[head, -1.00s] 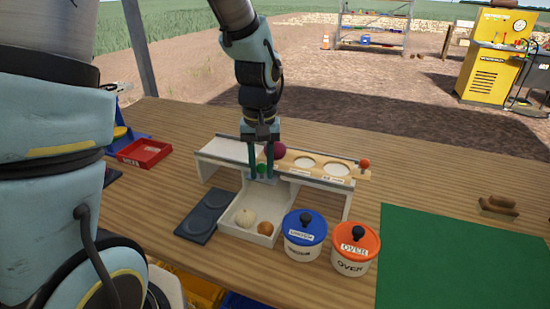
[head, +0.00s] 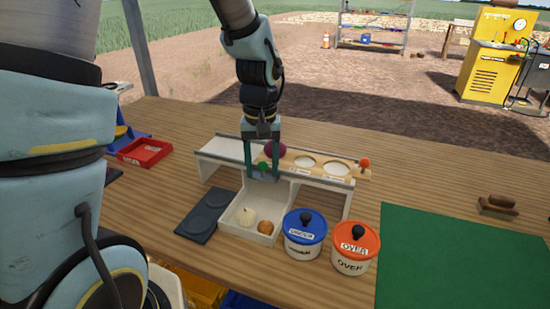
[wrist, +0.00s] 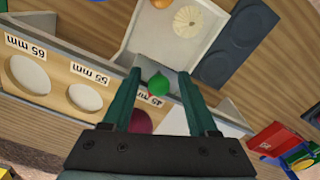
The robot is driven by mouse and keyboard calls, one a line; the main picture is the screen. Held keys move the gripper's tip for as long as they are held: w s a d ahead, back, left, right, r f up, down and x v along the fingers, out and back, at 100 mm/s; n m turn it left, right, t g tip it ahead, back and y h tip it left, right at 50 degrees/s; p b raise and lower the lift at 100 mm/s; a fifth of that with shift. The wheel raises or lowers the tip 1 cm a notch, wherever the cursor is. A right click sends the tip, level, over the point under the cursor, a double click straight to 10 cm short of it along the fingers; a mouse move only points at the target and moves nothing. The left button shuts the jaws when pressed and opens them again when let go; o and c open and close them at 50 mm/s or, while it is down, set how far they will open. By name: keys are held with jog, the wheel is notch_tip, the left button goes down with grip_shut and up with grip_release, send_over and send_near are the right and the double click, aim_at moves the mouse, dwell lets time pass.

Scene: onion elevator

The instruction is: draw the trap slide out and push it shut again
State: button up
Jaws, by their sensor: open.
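The trap slide shows a green ball knob (head: 262,167) on a small pale grey plate, at the front of the low grey sizing stand (head: 222,148), above the open white tray (head: 238,228). How far the slide is out is hard to tell. My gripper (head: 263,174) points down over it, open, with one finger on each side of the knob. In the wrist view the green knob (wrist: 158,84) sits between the two fingers with a gap on both sides. The fingers partly hide the slide's plate.
A wooden board (head: 320,168) with round holes and an orange knob lies on the stand. A dark red onion (head: 275,149) is behind my fingers. Blue-lidded (head: 304,240) and orange-lidded (head: 355,250) pots stand front right. A dark plate (head: 206,215) lies left of the tray.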

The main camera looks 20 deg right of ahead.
jog(key=shift+d+r, duration=0.1)
jog(key=shift+r+p, duration=2.55)
jog(key=shift+r, duration=0.45)
jog(key=w+a+r+n+t, duration=0.1)
jog(key=a+r+n, duration=0.1)
jog(key=a, duration=2.3)
jog(key=shift+r+n+t, duration=0.3)
jog(key=shift+r+n, duration=0.1)
jog(key=shift+n, duration=0.1)
jog(key=shift+w+a, duration=0.1)
